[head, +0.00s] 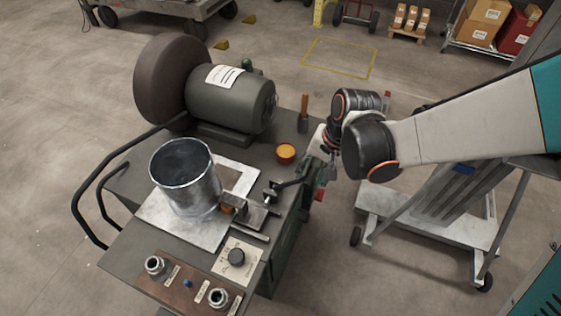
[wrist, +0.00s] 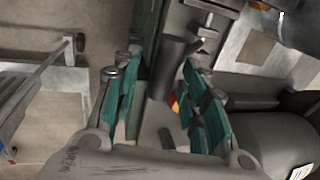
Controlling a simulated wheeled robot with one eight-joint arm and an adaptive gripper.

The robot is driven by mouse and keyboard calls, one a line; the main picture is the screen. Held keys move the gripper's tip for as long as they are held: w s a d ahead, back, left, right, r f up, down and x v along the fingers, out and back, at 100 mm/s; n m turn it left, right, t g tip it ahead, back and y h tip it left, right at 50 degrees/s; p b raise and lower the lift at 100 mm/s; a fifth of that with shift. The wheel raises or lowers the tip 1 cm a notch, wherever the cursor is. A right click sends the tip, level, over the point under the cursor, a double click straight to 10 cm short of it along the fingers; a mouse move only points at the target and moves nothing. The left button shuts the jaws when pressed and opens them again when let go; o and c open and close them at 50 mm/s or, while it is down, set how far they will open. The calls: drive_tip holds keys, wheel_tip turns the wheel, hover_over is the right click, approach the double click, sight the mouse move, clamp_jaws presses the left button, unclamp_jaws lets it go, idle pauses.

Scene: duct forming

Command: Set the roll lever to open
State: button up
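The roll lever is a dark bar (head: 290,184) in the head view, reaching from the clamp block on the bench's right side toward my gripper (head: 325,176). In the wrist view my gripper (wrist: 162,68) is open, with its green-padded fingers apart. A dark grey cylindrical handle (wrist: 174,62), apparently the lever's grip, lies between the fingertips. A gap shows beside it, and I cannot tell whether either pad touches it. The lever's outer end is partly hidden by my gripper in the head view.
A metal cylinder (head: 186,174) stands on a plate (head: 160,219) on the bench. A motor with a large wheel (head: 230,105) is behind it. A knob panel (head: 237,258) is in front.

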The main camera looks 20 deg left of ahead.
drive_tip(key=shift+s+a+f, duration=0.2)
drive_tip(key=shift+s, duration=0.05)
drive_tip(key=shift+s, duration=0.1)
clamp_jaws()
drive_tip(key=shift+a+r+h, duration=0.4)
drive_tip(key=w+a+h+p, duration=0.1)
drive_tip(key=a+h, duration=0.2)
drive_tip(key=a, duration=1.5)
drive_tip(key=shift+w+r+h, duration=0.35)
drive_tip(key=shift+h, duration=0.05)
